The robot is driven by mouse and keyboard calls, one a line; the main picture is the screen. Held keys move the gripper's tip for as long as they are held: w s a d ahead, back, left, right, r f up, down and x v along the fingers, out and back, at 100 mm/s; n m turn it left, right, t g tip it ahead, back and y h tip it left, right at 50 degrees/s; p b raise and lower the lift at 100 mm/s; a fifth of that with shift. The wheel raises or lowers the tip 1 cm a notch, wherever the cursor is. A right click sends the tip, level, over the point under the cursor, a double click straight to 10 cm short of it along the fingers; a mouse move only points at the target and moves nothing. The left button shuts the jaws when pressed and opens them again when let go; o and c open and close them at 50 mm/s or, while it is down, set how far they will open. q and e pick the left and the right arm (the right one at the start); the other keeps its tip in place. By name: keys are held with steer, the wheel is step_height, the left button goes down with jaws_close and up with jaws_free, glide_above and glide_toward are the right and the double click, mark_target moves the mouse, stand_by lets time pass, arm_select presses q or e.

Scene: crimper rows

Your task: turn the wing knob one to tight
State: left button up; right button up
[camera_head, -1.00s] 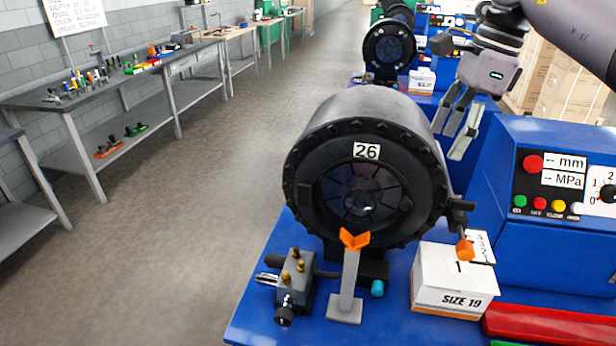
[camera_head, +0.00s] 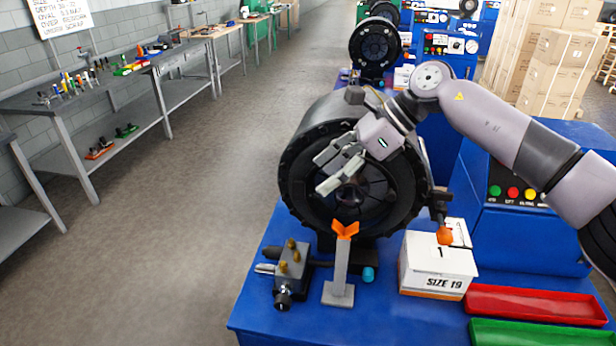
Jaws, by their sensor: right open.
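The black round crimper head (camera_head: 300,195) stands on the blue bench, facing me. On its right side a dark bracket carries a small orange knob (camera_head: 444,236), just above a white box; I cannot tell its wing shape or how tight it is. An orange V-shaped piece (camera_head: 345,229) tops a grey post in front of the head. My right gripper (camera_head: 322,172) is open and empty, its fingers pointing left in front of the crimper's face. It hides the number plate and part of the centre opening. It is apart from both orange pieces. My left gripper is out of view.
A white SIZE 19 box (camera_head: 432,275) stands below the orange knob. A red tray (camera_head: 535,302) and a green tray (camera_head: 530,332) lie at right. A grey valve block (camera_head: 292,268) with brass fittings stands at front left. A blue control panel (camera_head: 510,220) rises behind my right arm.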

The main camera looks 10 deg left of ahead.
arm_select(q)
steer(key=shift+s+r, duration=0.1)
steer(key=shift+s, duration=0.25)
arm_select(e)
steer(key=shift+m+y, duration=0.3)
steer(key=shift+y, duration=0.6)
steer(key=shift+s+a+f, duration=0.1)
steer(key=shift+s+a, duration=0.45)
steer(key=shift+a, duration=0.35)
steer(key=shift+s+a+f, duration=0.1)
steer(key=shift+s+a, duration=0.4)
steer(key=shift+a, duration=0.35)
